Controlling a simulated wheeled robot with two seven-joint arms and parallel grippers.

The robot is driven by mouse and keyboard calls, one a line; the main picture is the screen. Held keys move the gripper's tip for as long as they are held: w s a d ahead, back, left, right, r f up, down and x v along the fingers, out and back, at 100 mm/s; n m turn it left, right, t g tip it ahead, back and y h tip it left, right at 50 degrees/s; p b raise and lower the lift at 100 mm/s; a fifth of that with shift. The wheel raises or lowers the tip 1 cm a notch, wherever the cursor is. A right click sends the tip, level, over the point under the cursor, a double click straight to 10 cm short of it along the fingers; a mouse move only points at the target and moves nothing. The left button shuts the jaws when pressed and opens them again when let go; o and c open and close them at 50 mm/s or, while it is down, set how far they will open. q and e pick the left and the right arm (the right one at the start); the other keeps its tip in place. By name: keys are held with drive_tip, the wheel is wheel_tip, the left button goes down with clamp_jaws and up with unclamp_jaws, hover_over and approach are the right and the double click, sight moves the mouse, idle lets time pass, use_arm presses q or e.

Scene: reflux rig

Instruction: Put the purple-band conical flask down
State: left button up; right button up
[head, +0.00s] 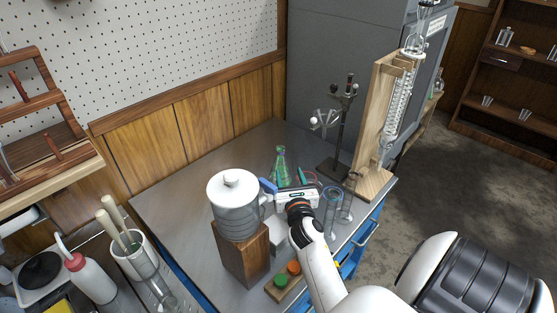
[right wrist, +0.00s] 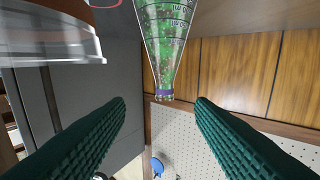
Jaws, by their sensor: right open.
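The purple-band conical flask (head: 281,167) stands upright on the grey bench top in the head view, just beyond my right gripper (head: 285,182). It holds green speckled contents. In the right wrist view the flask (right wrist: 167,45) appears upside down, with its purple band (right wrist: 164,93) near the mouth. My right gripper (right wrist: 160,103) is open, with its dark ridged fingers to either side of the line of the flask's neck. The fingers look clear of the glass. My left gripper is not in view.
A white-lidded jar (head: 233,204) on a wooden block (head: 240,256) stands close left. A clamp stand (head: 340,135) and a condenser on a wooden stand (head: 371,125) are at the right. Glass cylinders (head: 331,208) stand right of the gripper. The bench's back left is clear.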

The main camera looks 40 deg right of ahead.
sight(281, 156)
drive_tip(key=x, duration=0.6)
drive_tip(key=shift+r, duration=0.1)
drive_tip(key=shift+w+a+x, duration=0.1)
drive_tip(key=shift+a+x, duration=0.05)
drive_tip(key=shift+x, duration=1.2)
drive_tip(key=shift+w+a+x, duration=0.1)
drive_tip(key=shift+a+x, duration=0.1)
drive_tip(key=shift+x, duration=1.15)
clamp_jaws()
